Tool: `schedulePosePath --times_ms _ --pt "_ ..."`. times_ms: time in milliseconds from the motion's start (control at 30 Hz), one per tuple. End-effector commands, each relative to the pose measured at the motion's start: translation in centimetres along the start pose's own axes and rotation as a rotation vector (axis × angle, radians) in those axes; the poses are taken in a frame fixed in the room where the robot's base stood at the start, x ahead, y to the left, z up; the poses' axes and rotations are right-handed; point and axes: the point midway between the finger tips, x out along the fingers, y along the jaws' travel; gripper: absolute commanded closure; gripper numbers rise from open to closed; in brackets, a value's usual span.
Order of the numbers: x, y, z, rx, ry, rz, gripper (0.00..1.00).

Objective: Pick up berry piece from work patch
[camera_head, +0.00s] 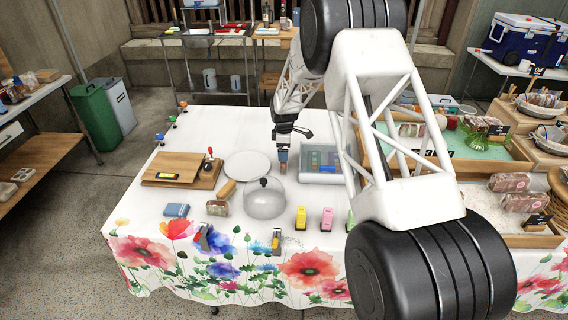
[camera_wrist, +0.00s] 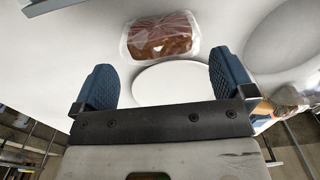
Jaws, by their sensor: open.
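A clear-wrapped reddish-brown piece (camera_wrist: 160,37), which looks like the berry piece, lies on the white surface in the wrist view. It is beyond the gap between my fingers and apart from both. A flat white oval patch (camera_wrist: 170,84), perhaps the work patch, shows between my fingers, just nearer than the piece. My gripper (camera_wrist: 160,78) is open and empty, with blue ridged fingertips. In the head view my gripper (camera_head: 283,154) points down over the table, between a round white board (camera_head: 247,165) and a grey flat device (camera_head: 321,160). I cannot make out the piece clearly there.
A clear dome (camera_head: 264,203) stands nearer the front, beside a wrapped loaf (camera_head: 217,208). A wooden board (camera_head: 181,170) is at left. Yellow and pink items (camera_head: 301,217) (camera_head: 327,219) stand at front. A wooden tray (camera_head: 478,178) with goods is at right.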

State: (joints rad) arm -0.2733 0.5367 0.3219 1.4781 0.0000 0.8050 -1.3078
Motion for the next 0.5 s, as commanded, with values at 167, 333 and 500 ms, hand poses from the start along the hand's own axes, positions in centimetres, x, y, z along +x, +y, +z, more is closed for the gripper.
schedulePosePath --times_ms 167,333,500 --pt "1.3 0.0 0.0 0.0 0.0 0.0 0.0" --pt "1.6 0.0 0.0 0.0 0.0 0.001 0.0" --pt "1.6 0.0 0.0 0.0 0.0 0.0 0.0"
